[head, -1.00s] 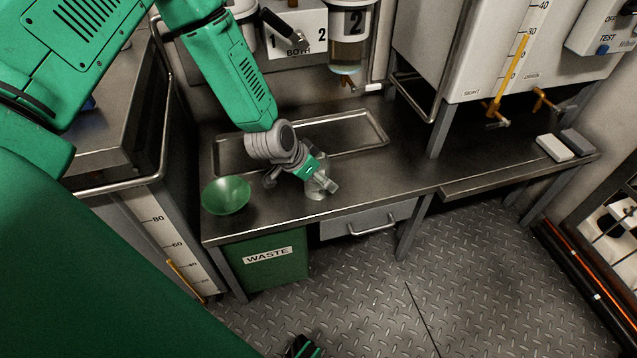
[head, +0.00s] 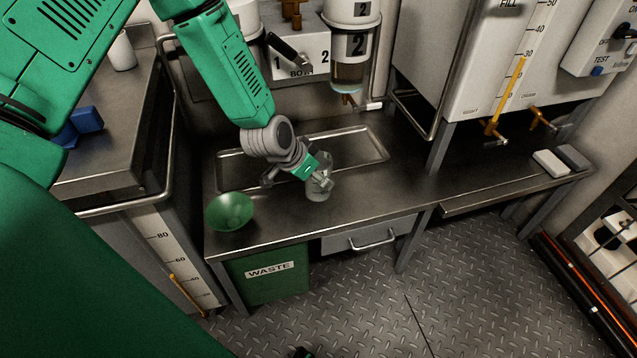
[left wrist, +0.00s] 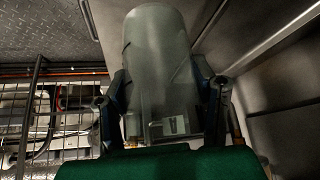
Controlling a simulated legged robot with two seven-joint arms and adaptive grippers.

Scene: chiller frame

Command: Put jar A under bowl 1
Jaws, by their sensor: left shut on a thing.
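My left gripper (head: 316,177) is shut on a clear, greyish jar (head: 318,191) over the steel counter. The jar also fills the middle of the left wrist view (left wrist: 157,60), between the two fingers (left wrist: 165,108). A small pale label shows on it, too small to read. I cannot tell whether the jar touches the counter. A white cylinder marked 2 (head: 352,44) hangs behind and to the right, with a clear lower bowl and a brass tap. Another white cylinder (head: 246,16), on the side marked 1, is largely hidden behind my left arm. My right gripper is not in view.
A green bowl (head: 229,211) stands at the counter's left end. A shallow steel tray (head: 365,150) lies behind the jar. A large white tank (head: 470,60) with brass taps stands at right. The counter right of the jar (head: 385,185) is clear.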

